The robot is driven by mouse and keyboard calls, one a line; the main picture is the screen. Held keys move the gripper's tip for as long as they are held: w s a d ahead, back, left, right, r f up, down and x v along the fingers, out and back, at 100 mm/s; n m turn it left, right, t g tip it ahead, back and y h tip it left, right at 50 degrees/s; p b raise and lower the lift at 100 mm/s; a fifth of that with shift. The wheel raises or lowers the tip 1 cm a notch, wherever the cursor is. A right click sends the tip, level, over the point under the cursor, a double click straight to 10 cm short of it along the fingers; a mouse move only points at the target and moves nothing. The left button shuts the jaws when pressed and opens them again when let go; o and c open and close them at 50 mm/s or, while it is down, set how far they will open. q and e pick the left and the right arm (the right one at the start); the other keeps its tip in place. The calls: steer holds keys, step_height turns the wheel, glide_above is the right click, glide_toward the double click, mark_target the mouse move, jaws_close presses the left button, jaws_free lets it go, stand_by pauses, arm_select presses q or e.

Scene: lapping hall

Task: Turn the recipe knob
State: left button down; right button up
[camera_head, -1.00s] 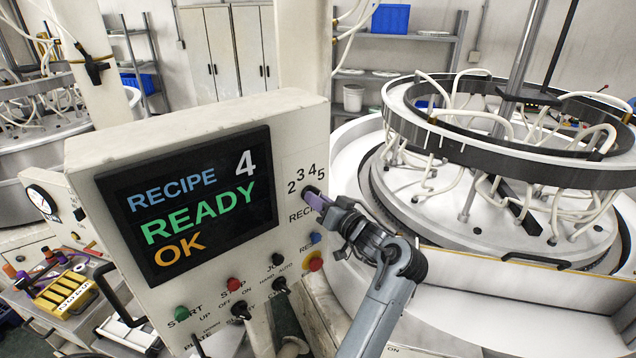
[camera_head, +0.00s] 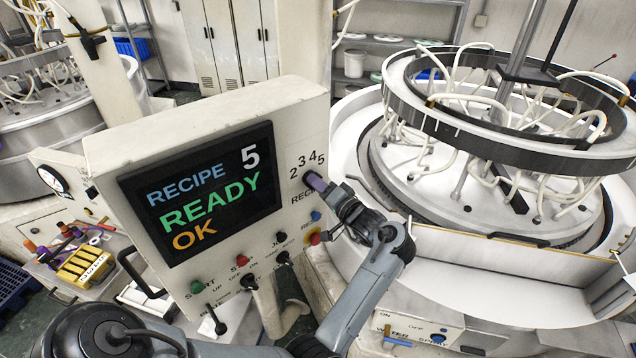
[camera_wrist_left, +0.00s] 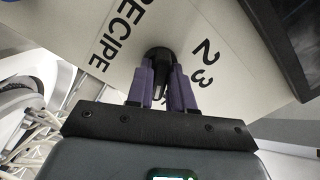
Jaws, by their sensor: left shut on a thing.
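The recipe knob (camera_head: 309,175) is black and sits on the right of the control panel face, below the numbers 2, 3, 4, 5. My left gripper (camera_head: 319,184) has its purple fingers shut on the knob, reaching it from the lower right. In the left wrist view, the dark knob (camera_wrist_left: 158,53) is between the fingertips (camera_wrist_left: 162,74), next to the RECIPE label and the numbers 2 and 3. The knob's pointer is hidden. The panel's screen (camera_head: 205,193) reads RECIPE 5, READY, OK. My right gripper is not in view.
Below the knob are a blue button (camera_head: 316,216) and a red button (camera_head: 314,239). More buttons and switches line the panel's lower edge. The large lapping machine (camera_head: 480,230) stands close on the right. A tray with a yellow block (camera_head: 82,267) is at left.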

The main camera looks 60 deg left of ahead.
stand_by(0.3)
arm_select(q)
steer(key=c, duration=1.1)
jaws_free()
steer(key=shift+d, duration=0.1)
steer(key=d+b, duration=0.1)
steer(key=d, duration=0.2)
steer(key=w+d+b, duration=0.1)
steer(key=d+b, duration=0.1)
steer(key=d, duration=0.2)
steer(key=d+b, duration=0.1)
steer(key=d, duration=0.2)
steer(key=shift+w+d, duration=0.25)
steer(key=shift+w, duration=0.05)
